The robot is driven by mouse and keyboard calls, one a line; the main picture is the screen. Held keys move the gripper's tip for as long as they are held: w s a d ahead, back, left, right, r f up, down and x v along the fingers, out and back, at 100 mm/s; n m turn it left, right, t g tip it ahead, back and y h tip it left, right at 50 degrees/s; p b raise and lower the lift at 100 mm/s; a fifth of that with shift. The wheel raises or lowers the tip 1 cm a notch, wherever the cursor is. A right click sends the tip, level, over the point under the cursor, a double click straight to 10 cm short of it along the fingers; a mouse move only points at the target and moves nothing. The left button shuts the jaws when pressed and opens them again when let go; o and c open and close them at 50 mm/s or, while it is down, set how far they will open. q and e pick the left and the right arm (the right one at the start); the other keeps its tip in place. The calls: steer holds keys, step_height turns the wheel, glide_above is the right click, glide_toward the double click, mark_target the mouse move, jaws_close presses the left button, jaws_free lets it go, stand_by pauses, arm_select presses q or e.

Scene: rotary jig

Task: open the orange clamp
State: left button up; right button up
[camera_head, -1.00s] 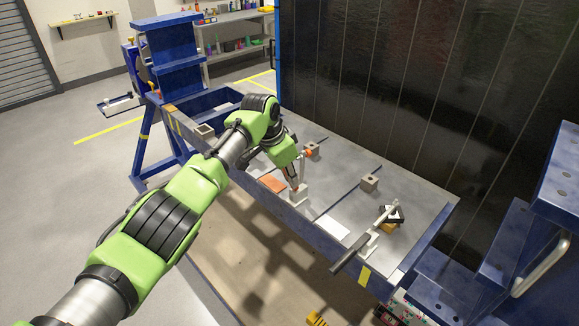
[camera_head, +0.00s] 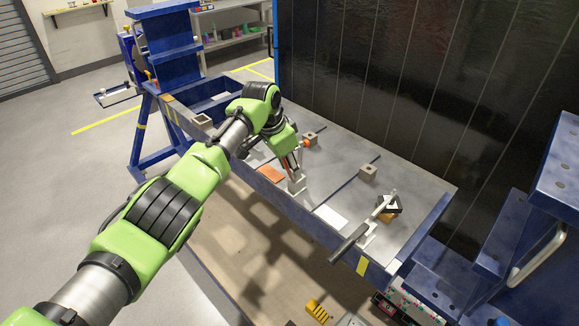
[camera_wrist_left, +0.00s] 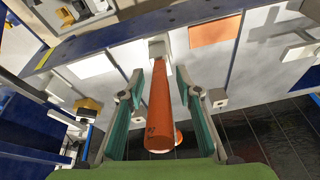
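The orange clamp shows in the left wrist view as a long orange handle (camera_wrist_left: 160,105) running from a pale metal mount (camera_wrist_left: 158,46) toward the camera. My left gripper (camera_wrist_left: 161,78) is open, with one teal-padded finger on each side of the handle and visible gaps between. In the head view my left gripper (camera_head: 291,162) is low over the blue-framed table at the clamp. The clamp's pale base (camera_head: 297,186) shows below it, and the arm and gripper hide much of the handle. My right gripper is not in view.
A second clamp with a dark handle (camera_head: 349,243) stands to the right on the table. Grey blocks (camera_head: 368,173), an orange plate (camera_head: 271,174) and a white plate (camera_head: 331,215) lie on the top. A dark wall (camera_head: 400,90) stands behind.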

arm_select(q)
steer(key=v, duration=1.2)
